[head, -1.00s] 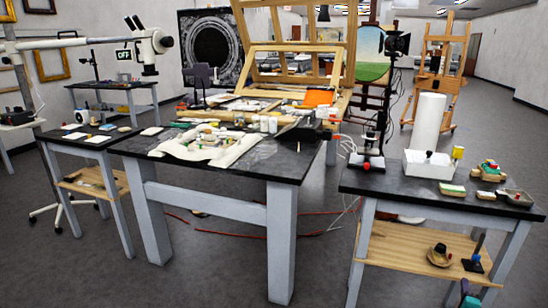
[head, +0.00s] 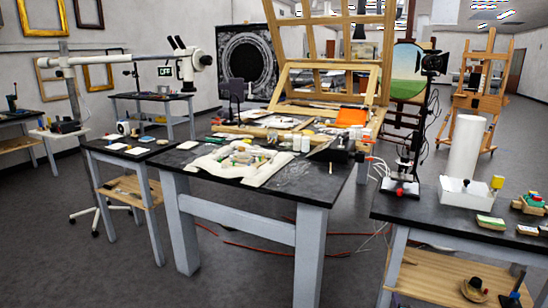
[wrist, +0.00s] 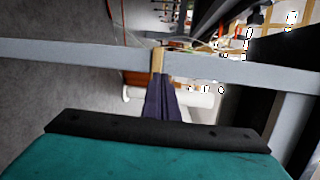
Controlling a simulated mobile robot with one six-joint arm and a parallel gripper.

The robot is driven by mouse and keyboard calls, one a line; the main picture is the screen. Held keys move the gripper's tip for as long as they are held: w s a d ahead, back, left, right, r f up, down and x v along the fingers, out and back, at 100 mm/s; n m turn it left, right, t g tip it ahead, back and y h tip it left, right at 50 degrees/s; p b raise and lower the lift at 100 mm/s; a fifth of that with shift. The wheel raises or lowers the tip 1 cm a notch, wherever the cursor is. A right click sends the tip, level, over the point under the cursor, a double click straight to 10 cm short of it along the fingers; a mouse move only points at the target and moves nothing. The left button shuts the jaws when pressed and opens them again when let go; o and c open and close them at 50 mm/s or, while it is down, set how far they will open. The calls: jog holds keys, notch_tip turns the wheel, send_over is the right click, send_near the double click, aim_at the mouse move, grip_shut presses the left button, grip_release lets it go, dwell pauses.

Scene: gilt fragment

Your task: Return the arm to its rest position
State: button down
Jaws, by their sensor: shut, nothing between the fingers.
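My gripper (wrist: 162,82) shows only in the wrist view. Its dark fingers are together in the middle of the picture, with nothing held between them. The black bar and teal part at the bottom of that view are mine. Beyond the fingers are a grey beam (wrist: 80,50), a short wooden piece and a pale roll-like shape, partly hidden. I cannot tell if the fingers touch any of them. My arm does not show in the head view.
A central black-topped table (head: 290,190) holds a white cloth (head: 235,162) with fragments. A right table (head: 425,212) carries a white box (head: 470,193) and a paper roll (head: 464,145). A microscope (head: 188,62) reaches over from the left. Grey floor (head: 345,265) is open between tables.

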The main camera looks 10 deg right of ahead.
jog(key=s+a+f+n+g+y+p, duration=0.1)
jog(key=a+f+n+g+y+p, duration=0.3)
jog(key=a, duration=1.1)
jog(key=s+a+f+n+g+b, duration=0.1)
jog(key=a+f, duration=0.5)
jog(key=a, duration=0.9)
jog(key=s+a+f+n+g+y+p, duration=0.1)
jog(key=s+a+f+n+g, duration=0.2)
jog(key=s+a, duration=0.35)
jog(key=s+a+f+n+g+p, duration=0.1)
jog(key=s+a+f+n+g, duration=0.15)
jog(key=s+a, duration=0.35)
jog(key=s+a+r+n+g, duration=0.1)
jog(key=s+n+g, duration=0.4)
jog(key=s, duration=0.8)
jog(key=s+a+r+n+g+y, duration=0.1)
jog(key=s+n+g, duration=0.4)
jog(key=s, duration=0.9)
jog(key=a+r+n, duration=0.1)
jog(key=a+n, duration=0.1)
jog(key=shift+a+r+n, duration=0.2)
jog(key=shift+r+n, duration=0.1)
jog(key=shift+n, duration=0.05)
jog(key=shift+s, duration=0.1)
